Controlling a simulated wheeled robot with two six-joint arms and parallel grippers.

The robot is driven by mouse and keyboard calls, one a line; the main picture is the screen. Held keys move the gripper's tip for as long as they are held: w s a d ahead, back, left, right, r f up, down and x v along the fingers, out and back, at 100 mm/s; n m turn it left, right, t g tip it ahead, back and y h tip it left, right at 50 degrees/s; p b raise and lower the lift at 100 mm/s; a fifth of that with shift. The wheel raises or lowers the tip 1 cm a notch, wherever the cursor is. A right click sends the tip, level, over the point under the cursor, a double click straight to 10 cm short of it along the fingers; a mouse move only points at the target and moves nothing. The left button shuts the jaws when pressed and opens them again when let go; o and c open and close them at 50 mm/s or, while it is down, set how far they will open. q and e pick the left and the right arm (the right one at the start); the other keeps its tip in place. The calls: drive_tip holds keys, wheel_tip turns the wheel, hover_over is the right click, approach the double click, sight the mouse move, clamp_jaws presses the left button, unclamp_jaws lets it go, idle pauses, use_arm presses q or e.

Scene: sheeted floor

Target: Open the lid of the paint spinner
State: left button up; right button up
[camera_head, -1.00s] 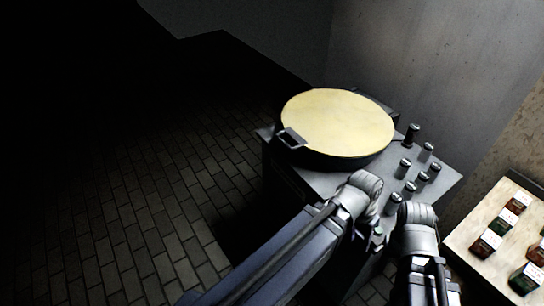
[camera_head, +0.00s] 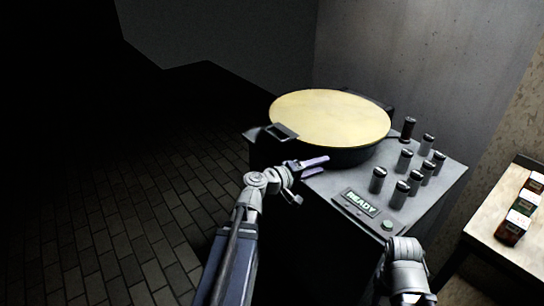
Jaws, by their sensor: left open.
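The paint spinner (camera_head: 440,200) is a dark grey box with a round black drum on top. Its lid (camera_head: 330,118) is a pale yellow disc lying flat over the drum, so it looks closed. A dark handle (camera_head: 281,132) sticks out from the lid's near left rim. My left gripper (camera_head: 320,165) is open and empty, its fingers pointing right. In the picture it is just below the handle and the drum's front side, apart from the handle. My right arm's joint shows at the bottom right, but its gripper is not visible.
A table (camera_head: 490,228) with paint jars (camera_head: 513,228) is at right. A wall stands behind; the left floor is clear.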

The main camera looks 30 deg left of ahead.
sight(272, 136)
use_arm(q)
drive_tip(key=s+a+n+t+y+b, duration=0.2)
drive_tip(key=a+n+t+y+b, duration=0.5)
drive_tip(key=a, duration=1.2)
drive_tip(key=shift+w+a+r+n+g+y+p, duration=0.15)
drive_tip(key=shift+w+n+g+p, duration=0.35)
drive_tip(key=shift+w, duration=0.8)
drive_tip(key=shift+w+d+r+n+g+y+p, duration=0.1)
drive_tip(key=shift+w+r+n+p, duration=0.2)
drive_tip(key=shift+w+p, duration=0.7)
drive_tip(key=shift+w+a+r+n+g+y+p, duration=0.1)
drive_tip(key=shift+w+r+n+g+p, duration=0.15)
drive_tip(key=shift+w, duration=1.35)
use_arm(e)
wheel_tip(272, 136, down, 6)
drive_tip(key=shift+r, duration=0.2)
use_arm(q)
drive_tip(key=shift+c, duration=0.2)
clamp_jaws()
